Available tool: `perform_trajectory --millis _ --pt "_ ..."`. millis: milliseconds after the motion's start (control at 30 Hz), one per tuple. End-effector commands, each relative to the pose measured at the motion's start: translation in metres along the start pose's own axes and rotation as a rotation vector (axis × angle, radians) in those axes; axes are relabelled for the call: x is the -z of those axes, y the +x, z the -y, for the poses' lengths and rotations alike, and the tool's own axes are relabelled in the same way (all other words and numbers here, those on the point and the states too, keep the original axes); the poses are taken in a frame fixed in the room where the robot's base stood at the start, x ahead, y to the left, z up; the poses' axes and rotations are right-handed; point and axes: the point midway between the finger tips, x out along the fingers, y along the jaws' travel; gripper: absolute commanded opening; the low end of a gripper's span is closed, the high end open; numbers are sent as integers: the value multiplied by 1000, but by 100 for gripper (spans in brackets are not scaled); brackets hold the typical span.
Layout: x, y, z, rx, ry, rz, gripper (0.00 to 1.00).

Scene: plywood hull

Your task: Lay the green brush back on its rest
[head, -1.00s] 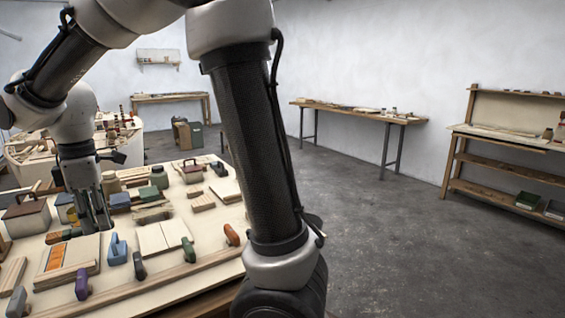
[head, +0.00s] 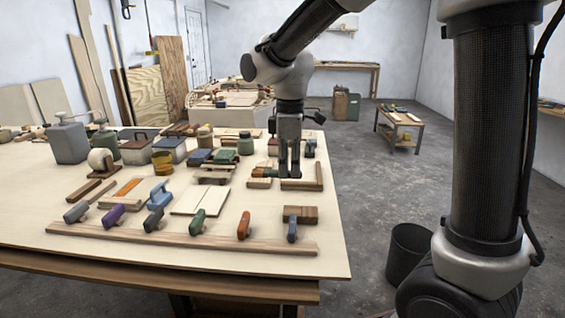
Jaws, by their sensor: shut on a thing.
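My gripper (head: 290,175) points down over the right part of the pale bench, low above or among small wooden pieces. It is shut on a small green item, apparently the green brush (head: 270,172), which shows just left of the fingers. The fingers hide part of it. Small wooden blocks (head: 259,184) lie right below it; I cannot tell whether it touches them. An L-shaped wooden piece (head: 310,184) lies by the fingertips. I cannot tell which piece is the brush's rest. A separate green-handled tool (head: 198,222) lies in the front row of handles.
A wooden strip (head: 180,238) runs along the bench front with several coloured handles on it. A slatted wooden stand (head: 215,172), a green jar (head: 245,143) and blue blocks stand left of my gripper. A dark bin (head: 408,252) is on the floor, right of the bench.

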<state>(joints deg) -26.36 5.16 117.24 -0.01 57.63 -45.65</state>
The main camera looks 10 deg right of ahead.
Motion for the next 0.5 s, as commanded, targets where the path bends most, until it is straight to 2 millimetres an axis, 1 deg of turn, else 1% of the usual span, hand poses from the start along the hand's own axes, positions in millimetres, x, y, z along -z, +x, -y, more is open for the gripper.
perform_trajectory --millis 500 --pt "-17 37 0 1 1 1 0"
